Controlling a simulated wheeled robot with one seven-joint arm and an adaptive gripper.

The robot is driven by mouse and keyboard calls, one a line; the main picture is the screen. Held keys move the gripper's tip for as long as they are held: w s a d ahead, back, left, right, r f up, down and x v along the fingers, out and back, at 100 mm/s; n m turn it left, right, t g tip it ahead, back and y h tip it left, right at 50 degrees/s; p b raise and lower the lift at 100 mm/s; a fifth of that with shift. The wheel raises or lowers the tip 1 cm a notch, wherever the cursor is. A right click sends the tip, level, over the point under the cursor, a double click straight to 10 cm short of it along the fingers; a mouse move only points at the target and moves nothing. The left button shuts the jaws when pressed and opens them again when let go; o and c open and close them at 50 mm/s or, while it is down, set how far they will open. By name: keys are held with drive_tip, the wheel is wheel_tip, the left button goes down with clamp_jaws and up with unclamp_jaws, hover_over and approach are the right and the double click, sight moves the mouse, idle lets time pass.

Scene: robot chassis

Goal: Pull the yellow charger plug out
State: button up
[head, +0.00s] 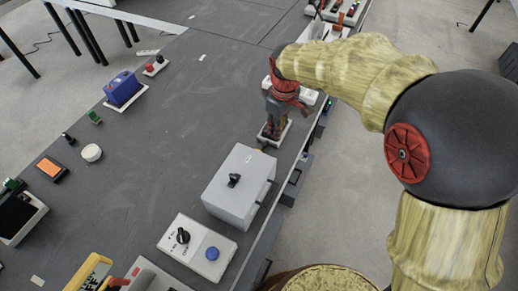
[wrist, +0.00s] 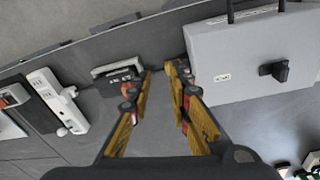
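I cannot clearly pick out the yellow charger plug in either view; my arm and gripper may hide it. My gripper (head: 273,128) points down over the right-hand edge of the dark table, just beyond the grey box. In the wrist view my gripper (wrist: 160,70) shows two yellowish fingers with a narrow gap between the tips. Nothing is visible held in the gap. A small light-framed device (wrist: 118,68) with a dark, partly orange face lies beside the left fingertip; whether they touch is unclear. A white socket strip (wrist: 57,100) lies farther left.
The grey box with a black knob (head: 240,186) stands close to my gripper and right of it in the wrist view (wrist: 250,62). A control box with a blue button (head: 198,248) lies nearer. A yellow device (head: 88,272) is at lower left. The middle table is clear.

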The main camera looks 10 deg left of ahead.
drive_tip(key=a+f+n, duration=0.1)
drive_tip(key=a+f, duration=0.1)
drive_tip(key=w+a+f, duration=0.1)
drive_tip(key=a+f, duration=0.1)
drive_tip(key=f, duration=0.1)
drive_tip(key=a+f+n+g, duration=0.1)
drive_tip(key=a+f, duration=0.1)
drive_tip(key=f, duration=0.1)
drive_tip(key=shift+w+a+n, duration=0.15)
drive_tip(key=shift+w+n, duration=0.15)
drive_tip(key=shift+w, duration=0.05)
wheel_tip(320, 180, down, 8)
drive_tip(key=shift+r+b, duration=0.1)
drive_tip(key=shift+b, duration=1)
drive_tip(key=shift+c, duration=0.5)
drive_tip(key=c, duration=0.4)
clamp_jaws()
